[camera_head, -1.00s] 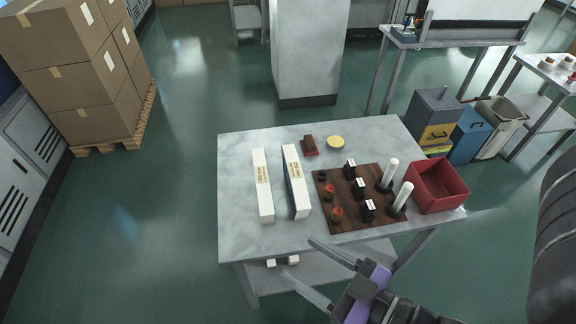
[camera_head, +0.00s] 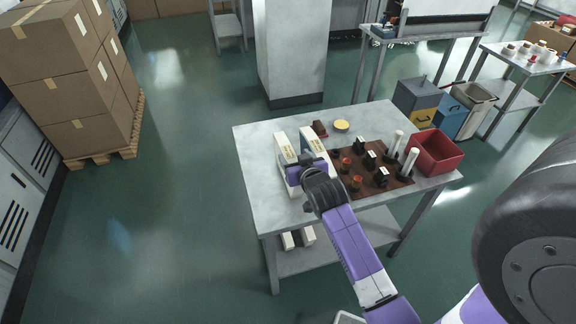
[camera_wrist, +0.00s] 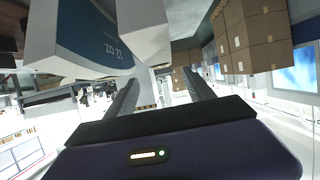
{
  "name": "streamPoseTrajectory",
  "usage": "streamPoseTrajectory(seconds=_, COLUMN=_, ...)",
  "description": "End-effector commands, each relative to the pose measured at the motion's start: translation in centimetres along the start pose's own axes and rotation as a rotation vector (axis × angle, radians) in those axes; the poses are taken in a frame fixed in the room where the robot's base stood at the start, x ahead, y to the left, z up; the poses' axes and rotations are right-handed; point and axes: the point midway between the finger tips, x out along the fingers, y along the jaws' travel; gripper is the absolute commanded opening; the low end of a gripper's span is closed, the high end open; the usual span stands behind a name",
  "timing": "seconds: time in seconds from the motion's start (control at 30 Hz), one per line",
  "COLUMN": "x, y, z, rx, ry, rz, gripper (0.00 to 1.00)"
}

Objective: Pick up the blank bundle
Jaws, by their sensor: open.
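Two long white bundles lie side by side on the table, a left one (camera_head: 284,147) and a right one (camera_head: 308,138). In the head view my gripper (camera_head: 304,168) is over their near ends and hides part of them. In the wrist view the gripper (camera_wrist: 162,86) is open, with its two dark fingers apart. A white bundle with a blue printed side (camera_wrist: 95,35) looms close at upper left. Another white bundle (camera_wrist: 145,30) reaches down towards the space between the fingers. I cannot tell whether either finger touches a bundle.
Right of the bundles, a brown board (camera_head: 347,182) holds dark pieces and white posts. A red bin (camera_head: 436,153) stands at the table's right end. A yellow disc (camera_head: 341,126) and a dark red item (camera_head: 320,129) lie behind. The table's left strip (camera_head: 256,165) is bare.

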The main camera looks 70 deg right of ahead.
Motion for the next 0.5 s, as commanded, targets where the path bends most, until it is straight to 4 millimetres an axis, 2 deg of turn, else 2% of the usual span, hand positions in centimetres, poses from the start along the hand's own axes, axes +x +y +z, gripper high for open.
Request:
streamPoseTrajectory(seconds=0.37, x=3.4, y=-0.1, z=0.3, rx=0.003, ry=-0.010, rz=0.002, gripper=0.62)
streamPoseTrajectory(seconds=0.5, x=5.1, y=-0.3, z=0.5, rx=0.003, ry=-0.010, rz=0.002, gripper=0.62)
